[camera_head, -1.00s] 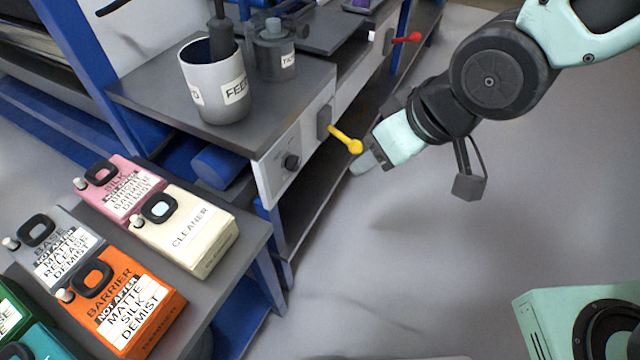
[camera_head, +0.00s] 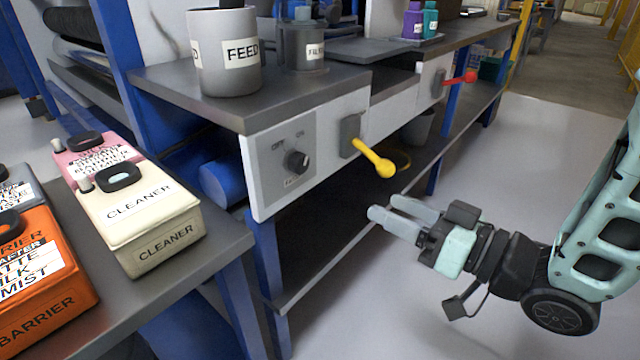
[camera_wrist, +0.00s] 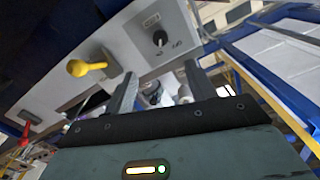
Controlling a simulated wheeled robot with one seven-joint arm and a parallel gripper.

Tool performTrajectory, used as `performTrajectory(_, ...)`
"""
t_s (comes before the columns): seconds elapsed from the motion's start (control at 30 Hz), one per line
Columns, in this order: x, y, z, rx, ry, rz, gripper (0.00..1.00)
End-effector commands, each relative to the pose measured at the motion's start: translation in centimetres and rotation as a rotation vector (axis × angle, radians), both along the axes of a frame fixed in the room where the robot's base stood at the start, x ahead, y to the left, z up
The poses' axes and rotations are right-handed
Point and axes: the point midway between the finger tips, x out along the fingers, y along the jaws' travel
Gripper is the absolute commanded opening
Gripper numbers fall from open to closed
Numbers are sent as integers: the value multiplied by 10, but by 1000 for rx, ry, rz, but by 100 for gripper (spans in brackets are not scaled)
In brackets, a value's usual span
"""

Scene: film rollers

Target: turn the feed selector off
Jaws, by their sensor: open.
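The feed selector (camera_head: 297,162) is a small black rotary knob on a grey plate on the white front panel, below the FEED pot. Small lettering stands above and below it; its exact pointer direction is hard to read. It also shows in the wrist view as a dark knob (camera_wrist: 160,38), upper middle. My gripper (camera_head: 385,207) is open and empty, in front of the panel, to the right of and lower than the knob. In the wrist view my gripper's fingers (camera_wrist: 160,86) stand apart below the knob, touching nothing that I can make out.
A yellow-ended lever (camera_head: 375,158) sticks out between the knob and my gripper; the wrist view shows it at left (camera_wrist: 85,68). A red lever (camera_head: 460,78) is farther back. A shelf with a cream CLEANER container (camera_head: 138,210) stands at left. The floor at right is clear.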

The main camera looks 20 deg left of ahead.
Motion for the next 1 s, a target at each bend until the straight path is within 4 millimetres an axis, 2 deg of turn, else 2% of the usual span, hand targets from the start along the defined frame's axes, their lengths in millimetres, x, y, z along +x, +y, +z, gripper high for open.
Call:
performTrajectory(0.17, 8, 21, 1, 2, -4, 3, 55)
performTrajectory(0.7, 50, 123, 0, 1, -4, 0, 55)
performTrajectory(0.8, 56, 138, 0, 0, -3, 1, 55)
performTrajectory(1.0, 64, 155, 1, 0, -2, 0, 55)
